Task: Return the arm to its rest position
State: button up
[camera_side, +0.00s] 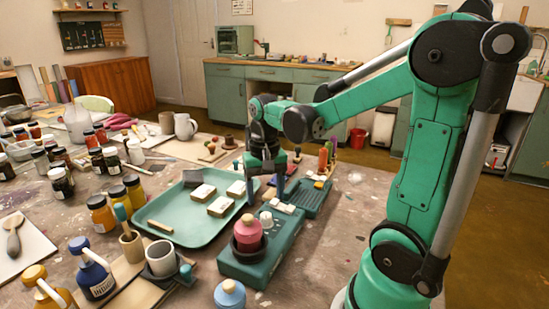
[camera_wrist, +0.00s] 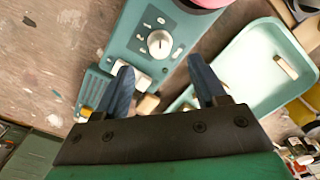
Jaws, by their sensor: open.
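My gripper (camera_side: 265,190) points down, with its fingers spread and nothing visible between them. In the side view it hangs over the strip between the green tray (camera_side: 177,236) and the teal device with a knob (camera_side: 255,272). In the wrist view my gripper (camera_wrist: 160,72) has two dark blue fingertips apart, with the device's white knob (camera_wrist: 160,43) beyond the gap. I cannot tell its exact height above the table. My arm is extended from the right, with its elbow raised.
Pale blocks (camera_side: 221,206) lie in the tray. A green ribbed tray (camera_side: 312,197) lies to the right. Several paint jars (camera_side: 101,212) crowd the left. The table's right part (camera_side: 350,205) is mostly clear.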

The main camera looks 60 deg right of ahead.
jog(key=shift+r, duration=0.3)
jog(key=shift+a+r+n, duration=0.1)
jog(key=shift+a+n, duration=0.2)
jog(key=shift+a, duration=0.05)
jog(key=a+r+n+t, duration=0.2)
jog(key=a+n+t, duration=0.5)
jog(key=a, duration=0.3)
jog(key=shift+w+a+r+n, duration=0.25)
jog(key=shift+w+a+n, duration=0.2)
jog(key=shift+n, duration=0.35)
